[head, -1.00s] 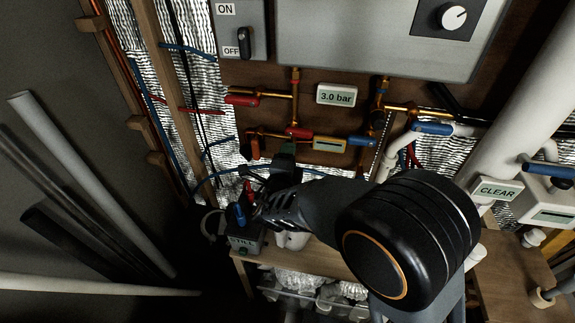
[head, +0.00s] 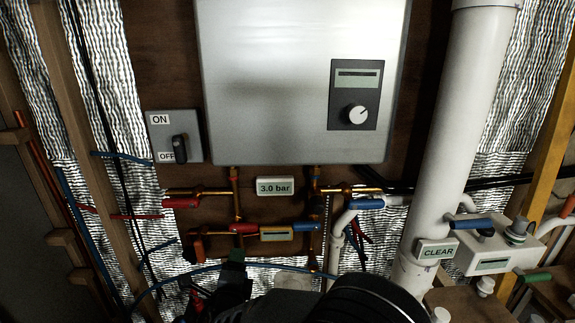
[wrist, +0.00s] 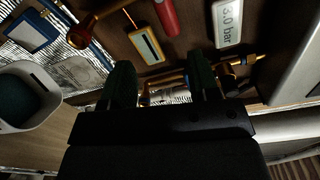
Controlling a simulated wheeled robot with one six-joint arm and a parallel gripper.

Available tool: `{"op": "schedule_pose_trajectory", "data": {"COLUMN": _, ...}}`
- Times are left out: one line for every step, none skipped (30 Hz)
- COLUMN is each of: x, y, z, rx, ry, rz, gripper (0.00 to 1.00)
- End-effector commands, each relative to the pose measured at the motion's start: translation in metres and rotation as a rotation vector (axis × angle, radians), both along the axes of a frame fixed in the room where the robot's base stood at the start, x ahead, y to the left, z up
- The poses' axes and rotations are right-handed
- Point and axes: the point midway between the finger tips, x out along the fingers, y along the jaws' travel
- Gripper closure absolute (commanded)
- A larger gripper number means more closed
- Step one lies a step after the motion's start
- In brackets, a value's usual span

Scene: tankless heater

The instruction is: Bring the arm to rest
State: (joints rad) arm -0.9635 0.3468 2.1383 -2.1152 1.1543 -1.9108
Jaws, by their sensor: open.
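My arm (head: 360,300) shows at the bottom of the head view, dark and partly cut off by the lower edge. My gripper (wrist: 160,85) shows in the wrist view with two green-tipped fingers spread apart. It is open, and I see nothing held between the fingers; foil and brass pipework show behind the gap.
The heater (head: 280,90) hangs above brass pipes with red and blue handles. The pressure display (head: 275,186) reads 3.0 bar. The switch box (head: 175,137) is at left. A white container (wrist: 28,100) is at left in the wrist view.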

Motion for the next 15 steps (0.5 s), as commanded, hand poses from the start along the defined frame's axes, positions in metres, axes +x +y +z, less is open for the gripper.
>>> {"op": "schedule_pose_trajectory", "data": {"x": -0.001, "y": -0.009, "z": -0.009, "rx": 0.117, "ry": 0.046, "rz": -0.048, "gripper": 0.45}}
{"op": "schedule_pose_trajectory", "data": {"x": -0.002, "y": -0.016, "z": -0.016, "rx": 0.207, "ry": 0.082, "rz": -0.091, "gripper": 0.45}}
{"op": "schedule_pose_trajectory", "data": {"x": -0.005, "y": -0.028, "z": -0.028, "rx": 0.343, "ry": 0.132, "rz": -0.167, "gripper": 0.45}}
{"op": "schedule_pose_trajectory", "data": {"x": -0.009, "y": -0.038, "z": -0.035, "rx": 0.459, "ry": 0.164, "rz": -0.233, "gripper": 0.45}}
{"op": "schedule_pose_trajectory", "data": {"x": -0.013, "y": -0.050, "z": -0.039, "rx": 0.586, "ry": 0.190, "rz": -0.310, "gripper": 0.45}}
{"op": "schedule_pose_trajectory", "data": {"x": -0.018, "y": -0.070, "z": -0.045, "rx": 0.763, "ry": 0.213, "rz": -0.430, "gripper": 0.45}}
{"op": "schedule_pose_trajectory", "data": {"x": -0.022, "y": -0.086, "z": -0.048, "rx": 0.899, "ry": 0.217, "rz": -0.528, "gripper": 0.45}}
{"op": "schedule_pose_trajectory", "data": {"x": -0.027, "y": -0.102, "z": -0.050, "rx": 1.034, "ry": 0.212, "rz": -0.629, "gripper": 0.45}}
{"op": "schedule_pose_trajectory", "data": {"x": -0.033, "y": -0.123, "z": -0.053, "rx": 1.213, "ry": 0.192, "rz": -0.767, "gripper": 0.45}}
{"op": "schedule_pose_trajectory", "data": {"x": -0.039, "y": -0.138, "z": -0.055, "rx": 1.344, "ry": 0.166, "rz": -0.872, "gripper": 0.45}}
{"op": "schedule_pose_trajectory", "data": {"x": -0.046, "y": -0.152, "z": -0.057, "rx": 1.475, "ry": 0.132, "rz": -0.978, "gripper": 0.45}}
{"op": "schedule_pose_trajectory", "data": {"x": -0.055, "y": -0.169, "z": -0.058, "rx": 1.648, "ry": 0.069, "rz": -1.120, "gripper": 0.45}}
{"op": "schedule_pose_trajectory", "data": {"x": -0.063, "y": -0.182, "z": -0.059, "rx": 1.773, "ry": 0.013, "rz": -1.228, "gripper": 0.45}}
{"op": "schedule_pose_trajectory", "data": {"x": -0.071, "y": -0.193, "z": -0.059, "rx": 1.899, "ry": -0.052, "rz": -1.335, "gripper": 0.45}}
{"op": "schedule_pose_trajectory", "data": {"x": -0.082, "y": -0.206, "z": -0.058, "rx": 2.061, "ry": -0.157, "rz": -1.478, "gripper": 0.45}}
